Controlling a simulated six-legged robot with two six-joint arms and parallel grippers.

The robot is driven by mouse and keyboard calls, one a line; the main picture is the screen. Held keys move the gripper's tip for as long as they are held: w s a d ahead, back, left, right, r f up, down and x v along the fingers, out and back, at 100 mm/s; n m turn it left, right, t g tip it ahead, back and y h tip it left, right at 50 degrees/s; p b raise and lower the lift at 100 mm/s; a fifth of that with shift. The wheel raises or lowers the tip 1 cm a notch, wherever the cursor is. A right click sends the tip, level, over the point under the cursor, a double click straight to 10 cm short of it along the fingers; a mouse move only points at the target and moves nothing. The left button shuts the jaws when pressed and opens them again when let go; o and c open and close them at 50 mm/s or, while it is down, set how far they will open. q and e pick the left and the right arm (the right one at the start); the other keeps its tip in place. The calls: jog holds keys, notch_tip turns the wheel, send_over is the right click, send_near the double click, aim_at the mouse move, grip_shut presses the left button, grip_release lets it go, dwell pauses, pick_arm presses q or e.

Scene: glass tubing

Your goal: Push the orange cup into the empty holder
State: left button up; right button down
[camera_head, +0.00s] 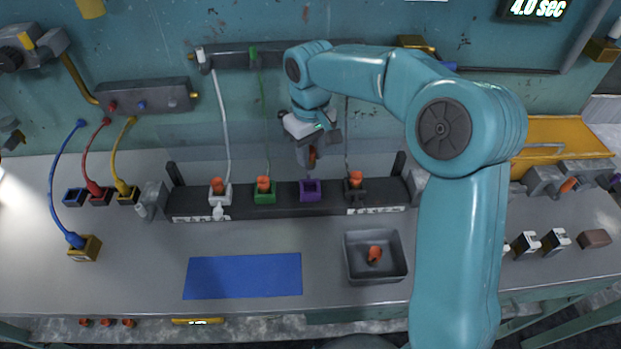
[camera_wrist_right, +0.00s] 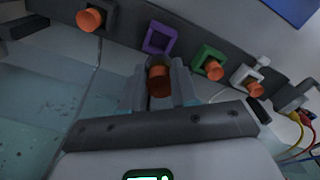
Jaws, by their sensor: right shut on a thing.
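My right gripper (camera_head: 309,152) is shut on an orange cup (camera_head: 312,156) and holds it just above the purple holder (camera_head: 310,190). In the right wrist view the orange cup (camera_wrist_right: 159,80) sits between the two fingers, and the purple holder (camera_wrist_right: 160,38) lies just beyond it. The purple holder is empty, a square frame on the dark rack (camera_head: 285,204). The cup appears apart from the holder, though the exact gap is hard to tell. My left gripper is not in view.
Orange cups stand in the white (camera_head: 219,188), green (camera_head: 264,186) and black (camera_head: 355,182) holders beside it. A grey tray (camera_head: 352,271) holds another orange piece. A blue mat (camera_head: 243,276) lies in front. Thin tubes hang behind the rack.

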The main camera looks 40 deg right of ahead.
notch_tip(320, 180, down, 9)
jog(key=shift+w+d+f, duration=0.1)
dwell(0.3)
